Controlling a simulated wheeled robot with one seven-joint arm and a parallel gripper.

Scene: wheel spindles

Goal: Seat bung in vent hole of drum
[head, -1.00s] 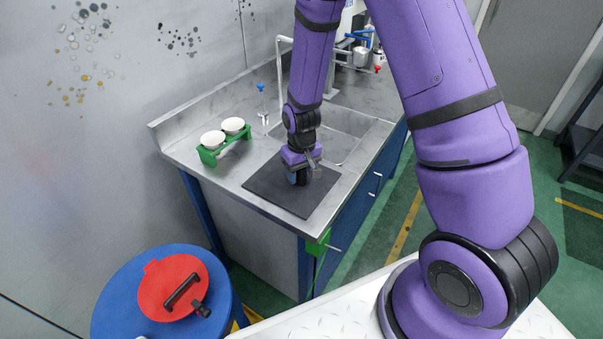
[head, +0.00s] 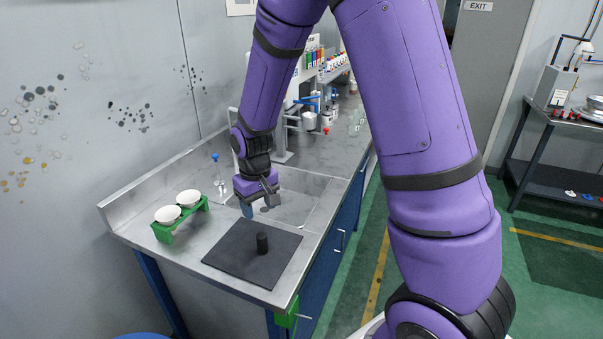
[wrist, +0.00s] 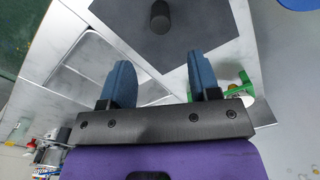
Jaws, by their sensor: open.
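The bung, a dark grey cylinder (head: 262,243), stands upright on a black square mat (head: 228,255) on the steel counter. It also shows near the top of the wrist view (wrist: 160,17). My gripper (head: 258,208) is open and empty, above the sink side of the mat and apart from the bung. Its two blue fingers (wrist: 160,70) are spread in the wrist view, with the bung beyond their tips. Only a sliver of the blue drum (head: 143,336) shows at the bottom edge of the head view; its vent hole is out of view.
A green rack (head: 165,236) with two white bowls stands left of the mat. A sink (head: 300,200) and a blue-handled tap (head: 216,170) lie behind. Bottles and equipment stand at the counter's far end. A dark bench stands at right.

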